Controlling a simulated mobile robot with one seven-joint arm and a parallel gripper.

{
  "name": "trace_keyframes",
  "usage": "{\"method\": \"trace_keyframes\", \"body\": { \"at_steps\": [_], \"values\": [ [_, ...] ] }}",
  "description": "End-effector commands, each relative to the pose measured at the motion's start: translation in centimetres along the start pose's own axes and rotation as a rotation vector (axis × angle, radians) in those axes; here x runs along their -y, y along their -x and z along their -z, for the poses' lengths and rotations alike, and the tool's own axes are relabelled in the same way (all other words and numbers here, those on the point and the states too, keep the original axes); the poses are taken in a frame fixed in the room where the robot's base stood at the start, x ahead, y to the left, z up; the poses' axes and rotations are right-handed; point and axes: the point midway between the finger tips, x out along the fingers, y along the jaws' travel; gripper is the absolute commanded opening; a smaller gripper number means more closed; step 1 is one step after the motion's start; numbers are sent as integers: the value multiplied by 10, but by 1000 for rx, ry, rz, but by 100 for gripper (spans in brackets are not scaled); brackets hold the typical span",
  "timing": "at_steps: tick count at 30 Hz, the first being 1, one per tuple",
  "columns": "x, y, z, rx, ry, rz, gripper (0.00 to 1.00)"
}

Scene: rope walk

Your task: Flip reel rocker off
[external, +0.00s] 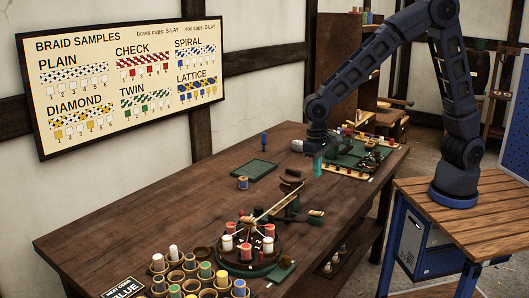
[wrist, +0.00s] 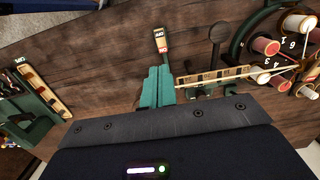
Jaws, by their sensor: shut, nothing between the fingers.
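A small dark switch piece (wrist: 160,41) with a white OFF label and a red ON label shows in the wrist view, just beyond my fingertips; it looks like the reel rocker. I cannot tell which way it is tipped. My gripper (external: 318,165) has teal fingers pointing down over the far part of the workbench. The fingers (wrist: 158,80) are together and empty in the wrist view, their tips apart from the labels in the picture. I cannot tell their height above the bench. I cannot pick out the rocker in the external view.
A round braiding stand with bobbins (external: 250,248) is at the near end of the bench (external: 150,215). A numbered wooden rail (wrist: 222,74) lies right of my fingers. A green device (wrist: 28,105) with another label is at left. A green tray (external: 254,171) lies mid-bench.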

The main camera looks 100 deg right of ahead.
Motion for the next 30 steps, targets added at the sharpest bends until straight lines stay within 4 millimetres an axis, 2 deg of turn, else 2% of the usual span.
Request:
{"method": "trace_keyframes", "body": {
  "at_steps": [7,22,26,30],
  "values": [
    [-2,1,19,123,-4,2,0],
    [-2,1,21,156,0,6,0],
    [-2,-8,20,156,0,5,0],
    [-2,-27,17,157,0,4,0]
  ]
}}
